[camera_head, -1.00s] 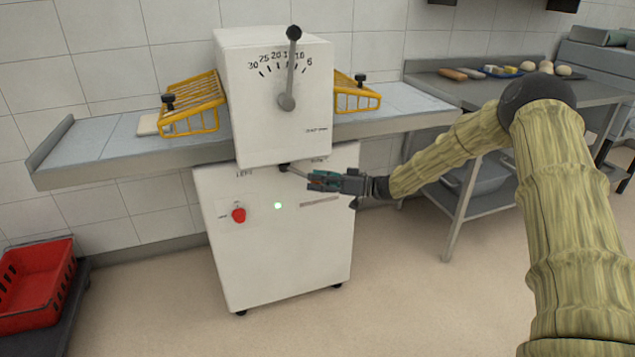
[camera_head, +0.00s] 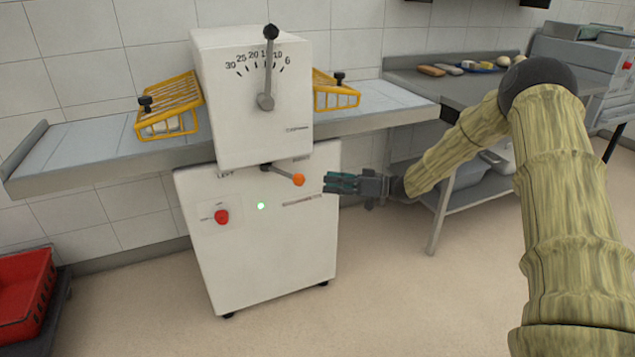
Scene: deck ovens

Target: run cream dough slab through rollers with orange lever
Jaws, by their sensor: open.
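The white dough sheeter (camera_head: 225,265) stands ahead of me. Its lever with an orange knob (camera_head: 298,180) sticks out to the right below the white head. My gripper (camera_head: 327,183) is open and empty, a short gap to the right of the knob and apart from it. The cream dough slab (camera_head: 160,127) lies on the left belt (camera_head: 80,148), partly hidden behind the bars of the left yellow guard (camera_head: 178,90). The rollers are hidden inside the head. The right belt (camera_head: 385,103) shows no dough.
A thickness handle with a black knob (camera_head: 271,32) points up at the dial. A red button (camera_head: 221,217) and a lit green lamp (camera_head: 261,206) are on the front. A steel table (camera_head: 430,82) stands right, a red crate (camera_head: 25,290) lower left.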

